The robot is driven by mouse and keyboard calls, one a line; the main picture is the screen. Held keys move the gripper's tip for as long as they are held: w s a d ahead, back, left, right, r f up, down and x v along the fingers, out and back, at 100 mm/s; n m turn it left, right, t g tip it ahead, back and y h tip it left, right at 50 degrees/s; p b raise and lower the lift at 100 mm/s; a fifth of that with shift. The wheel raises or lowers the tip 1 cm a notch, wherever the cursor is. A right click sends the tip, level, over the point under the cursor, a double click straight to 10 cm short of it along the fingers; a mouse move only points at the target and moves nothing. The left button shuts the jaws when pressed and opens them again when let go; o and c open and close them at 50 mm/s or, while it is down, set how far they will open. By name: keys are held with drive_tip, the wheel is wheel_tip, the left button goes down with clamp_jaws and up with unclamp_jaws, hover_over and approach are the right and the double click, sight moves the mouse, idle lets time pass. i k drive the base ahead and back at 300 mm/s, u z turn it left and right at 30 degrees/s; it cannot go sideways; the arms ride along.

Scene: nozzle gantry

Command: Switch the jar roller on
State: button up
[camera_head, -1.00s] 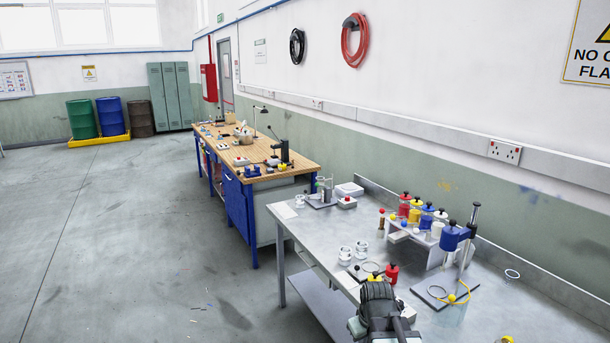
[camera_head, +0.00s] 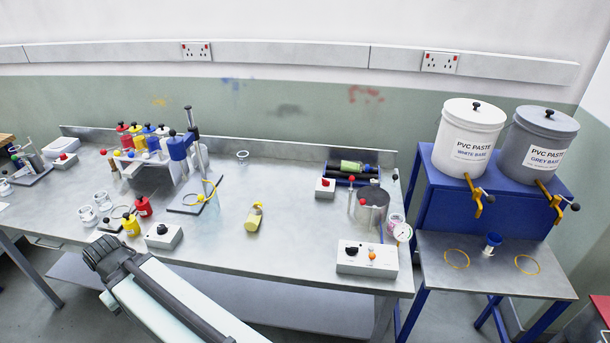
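The jar roller (camera_head: 334,170) stands at the back right of the grey metal bench, with dark rollers in a dark frame. A jar with a green-yellow label (camera_head: 356,167) lies on its side on the rollers. My arm reaches in from the bottom, left of the middle, well away from the roller. Its black joint is in front of the bench's front edge. My gripper's fingers do not show.
A yellow bottle (camera_head: 254,218) lies mid-bench. A blue stand with paste tubs (camera_head: 470,140) is at right. The bench left of the roller is mostly clear.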

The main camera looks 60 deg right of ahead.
sight(325, 183)
drive_tip(key=u, duration=0.9)
drive_tip(key=k, duration=1.45)
drive_tip(key=z, duration=0.75)
drive_tip(key=i, duration=1.05)
drive_tip(key=u, duration=0.05)
